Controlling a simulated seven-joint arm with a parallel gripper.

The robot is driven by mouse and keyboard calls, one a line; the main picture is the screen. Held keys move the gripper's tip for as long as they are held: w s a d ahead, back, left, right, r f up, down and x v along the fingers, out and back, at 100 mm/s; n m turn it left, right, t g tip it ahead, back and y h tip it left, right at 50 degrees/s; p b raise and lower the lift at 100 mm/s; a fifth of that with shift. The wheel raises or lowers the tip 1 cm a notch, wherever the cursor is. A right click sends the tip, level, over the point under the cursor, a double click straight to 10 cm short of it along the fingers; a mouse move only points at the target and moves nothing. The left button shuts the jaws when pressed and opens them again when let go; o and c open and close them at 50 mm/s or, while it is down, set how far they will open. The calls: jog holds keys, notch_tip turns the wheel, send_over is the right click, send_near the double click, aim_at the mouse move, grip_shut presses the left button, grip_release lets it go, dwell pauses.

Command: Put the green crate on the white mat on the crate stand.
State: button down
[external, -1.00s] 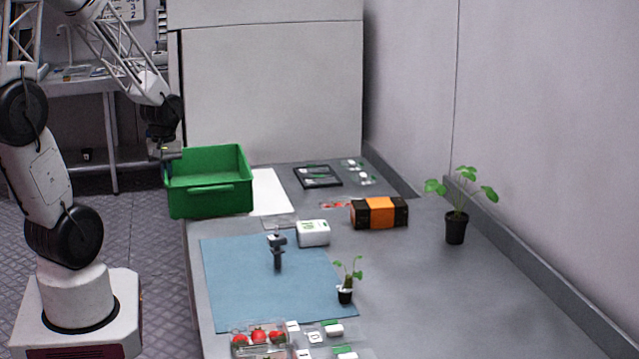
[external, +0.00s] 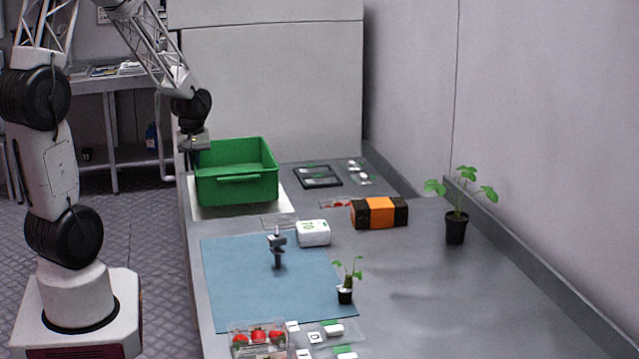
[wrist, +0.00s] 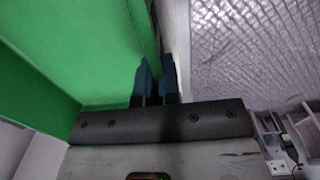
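The green crate (external: 237,187) is upright over the white mat (external: 204,212) at the far left of the table. White shows along its left and front sides; I cannot tell whether its base touches the mat or hangs slightly above it. My gripper (external: 196,150) is at the crate's left wall. In the wrist view the two blue-dark fingers of my gripper (wrist: 155,82) are close together astride the wall of the green crate (wrist: 75,45), shut on it. The crate's inside looks empty in the wrist view.
A blue mat (external: 240,285) holds a small dark stand-like tool (external: 277,250). A white box (external: 313,233), an orange-black case (external: 379,212), a dark tray (external: 318,177) and potted plants (external: 456,228) stand further right. Strawberry packs (external: 258,340) lie at the front.

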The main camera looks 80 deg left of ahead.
jog(key=shift+w+a, duration=0.4)
jog(key=shift+f, duration=0.1)
jog(key=shift+f, duration=1.85)
jog(key=c, duration=1.3)
grip_release()
notch_tip(320, 180, up, 12)
jog(key=shift+r, duration=0.15)
